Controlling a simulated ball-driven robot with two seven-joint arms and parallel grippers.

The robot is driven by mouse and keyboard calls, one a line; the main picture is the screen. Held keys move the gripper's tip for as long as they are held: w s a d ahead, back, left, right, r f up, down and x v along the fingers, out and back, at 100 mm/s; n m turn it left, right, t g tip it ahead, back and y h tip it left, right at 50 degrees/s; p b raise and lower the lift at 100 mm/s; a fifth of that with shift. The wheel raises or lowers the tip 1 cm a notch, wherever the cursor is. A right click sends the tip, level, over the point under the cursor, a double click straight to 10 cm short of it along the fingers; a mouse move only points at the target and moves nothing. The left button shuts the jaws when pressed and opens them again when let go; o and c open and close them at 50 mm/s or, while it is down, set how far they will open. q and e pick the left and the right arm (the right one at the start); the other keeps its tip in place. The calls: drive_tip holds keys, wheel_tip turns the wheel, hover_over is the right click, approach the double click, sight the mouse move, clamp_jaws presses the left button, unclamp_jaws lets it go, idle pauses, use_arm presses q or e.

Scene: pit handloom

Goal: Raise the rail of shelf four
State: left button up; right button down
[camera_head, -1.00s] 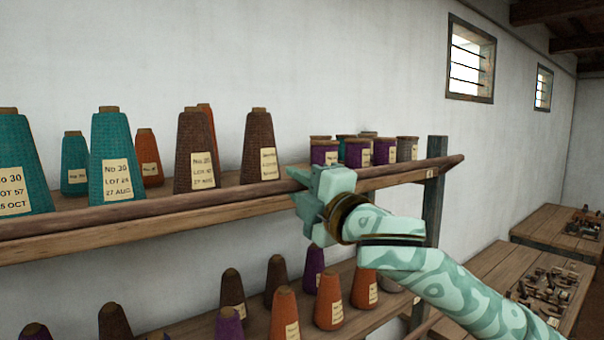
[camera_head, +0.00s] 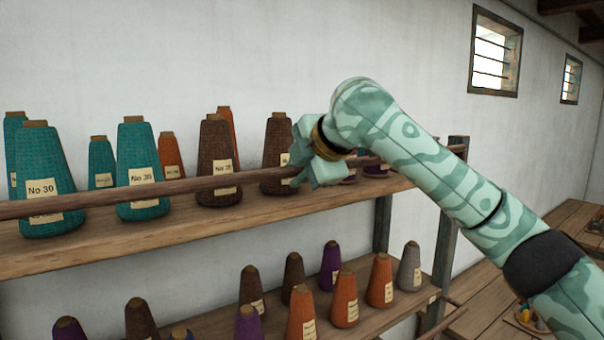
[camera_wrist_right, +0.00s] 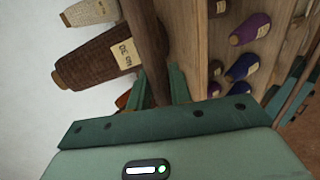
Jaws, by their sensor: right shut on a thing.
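The rail (camera_head: 100,198) is a long brown round bar along the front of the upper shelf (camera_head: 140,231). It is clear of the board's front edge and crosses in front of the cones. My right gripper (camera_head: 303,172) is shut on the rail to the right of the middle, its fingertips partly hidden by my arm. In the right wrist view the rail (camera_wrist_right: 147,45) runs between the fingers (camera_wrist_right: 160,88). My left gripper is not in view.
Teal cones (camera_head: 137,180), orange cones and brown cones (camera_head: 214,165) stand upright on the upper shelf behind the rail. The lower shelf (camera_head: 225,332) holds several more cones. A dark post (camera_head: 443,255) stands at the right end. Wooden tables lie beyond.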

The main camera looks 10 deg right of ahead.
drive_tip(key=shift+w+a+g, duration=0.15)
drive_tip(key=shift+w+g, duration=0.2)
drive_tip(key=shift+g, duration=0.35)
drive_tip(key=c, duration=1.3)
unclamp_jaws()
drive_tip(key=shift+w, duration=0.2)
drive_tip(key=b+v, duration=0.1)
drive_tip(key=v, duration=0.4)
drive_tip(key=b+v, duration=0.1)
drive_tip(key=v, duration=0.4)
drive_tip(key=b+v, duration=0.1)
drive_tip(key=v, duration=0.5)
drive_tip(key=shift+s+a+r, duration=0.1)
drive_tip(key=shift+a+r, duration=0.1)
drive_tip(key=shift+a, duration=0.1)
